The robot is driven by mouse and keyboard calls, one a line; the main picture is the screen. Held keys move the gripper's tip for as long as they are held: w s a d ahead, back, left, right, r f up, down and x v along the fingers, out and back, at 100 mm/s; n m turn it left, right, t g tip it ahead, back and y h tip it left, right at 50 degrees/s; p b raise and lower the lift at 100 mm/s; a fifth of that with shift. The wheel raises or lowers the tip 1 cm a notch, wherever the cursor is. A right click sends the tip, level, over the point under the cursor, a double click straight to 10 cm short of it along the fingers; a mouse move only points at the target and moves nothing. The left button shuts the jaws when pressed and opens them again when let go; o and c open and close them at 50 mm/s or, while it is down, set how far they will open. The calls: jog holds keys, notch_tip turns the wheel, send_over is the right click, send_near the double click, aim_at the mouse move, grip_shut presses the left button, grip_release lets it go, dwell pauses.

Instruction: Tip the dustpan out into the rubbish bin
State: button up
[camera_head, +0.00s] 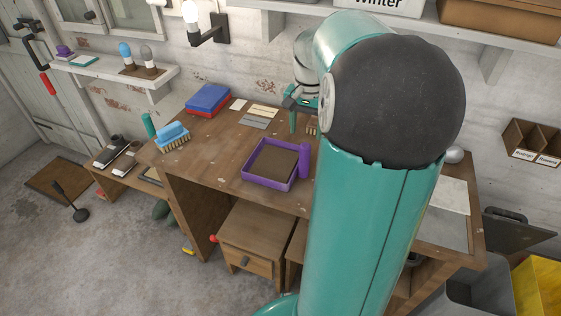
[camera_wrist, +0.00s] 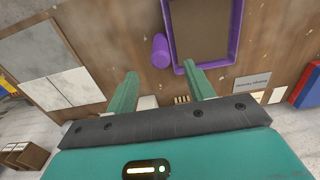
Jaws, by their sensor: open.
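The dustpan is a square purple tray (camera_head: 248,176) with a brown layer inside and a short purple handle (camera_head: 304,160) at its right side. It lies flat on the wooden desk. In the wrist view its rim (camera_wrist: 236,30) is at the top and its handle (camera_wrist: 160,50) lies just beyond my fingertips. My gripper (camera_wrist: 160,70) is open and empty, above the desk near the handle, not touching it as far as I can see. In the head view my gripper (camera_head: 302,108) is partly hidden by my arm. A grey open container (camera_head: 470,295) at bottom right may be the rubbish bin; my arm hides part of that area.
On the desk (camera_head: 215,150) are a blue brush (camera_head: 172,135), red and blue folders (camera_head: 208,99) and several paper cards (camera_head: 255,122). A yellow box (camera_head: 540,285) and a dark panel (camera_head: 518,224) are at the right. A shelf runs along the wall above.

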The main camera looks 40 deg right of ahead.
aim_at(305, 154)
notch_tip(305, 154, down, 5)
jog(key=shift+s+d+f, duration=0.1)
notch_tip(305, 154, down, 5)
jog(key=shift+d+f, duration=0.15)
jog(key=shift+w, duration=0.2)
grip_shut()
